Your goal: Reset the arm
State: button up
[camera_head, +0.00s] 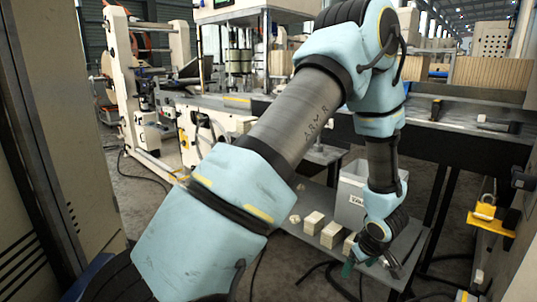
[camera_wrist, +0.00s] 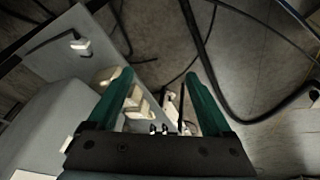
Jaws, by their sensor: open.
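My gripper (camera_wrist: 159,80) is open, with its two green fingers apart and nothing between their tips in the wrist view. In the head view my gripper (camera_head: 368,266) hangs low at the end of my blue and grey arm, beside the front edge of a low grey shelf (camera_head: 410,243). In the wrist view, pale blocks (camera_wrist: 145,101) lie on the shelf behind and beside the left finger. The floor with dark cables shows beyond the fingertips.
Several pale blocks (camera_head: 313,222) sit on the low shelf. A grey bin (camera_head: 350,193) stands behind them, partly hidden by my arm. A long dark bench (camera_head: 460,145) runs above. Black cables (camera_wrist: 205,60) lie on the floor. A yellow bracket (camera_head: 487,212) is at the right.

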jog(key=w+a+r+m+h+p, duration=0.1)
jog(key=w+a+r, duration=0.2)
jog(key=a+r, duration=0.3)
jog(key=w+a+r+m+h+p, duration=0.15)
jog(key=a+r, duration=0.25)
jog(key=r, duration=0.4)
jog(key=s+a+r+m+g, duration=0.1)
jog(key=s+a+r, duration=0.2)
jog(key=a, duration=0.4)
jog(key=s+a+r+g+y+p, duration=0.1)
jog(key=s+a+r, duration=0.2)
jog(key=a, duration=0.4)
jog(key=s+a+r+m+y, duration=0.1)
jog(key=s+a+r, duration=0.2)
jog(key=a, duration=0.4)
jog(key=shift+m+g+p, duration=0.3)
jog(key=shift+m+g, duration=0.05)
jog(key=shift+g, duration=0.05)
jog(key=shift+s, duration=0.1)
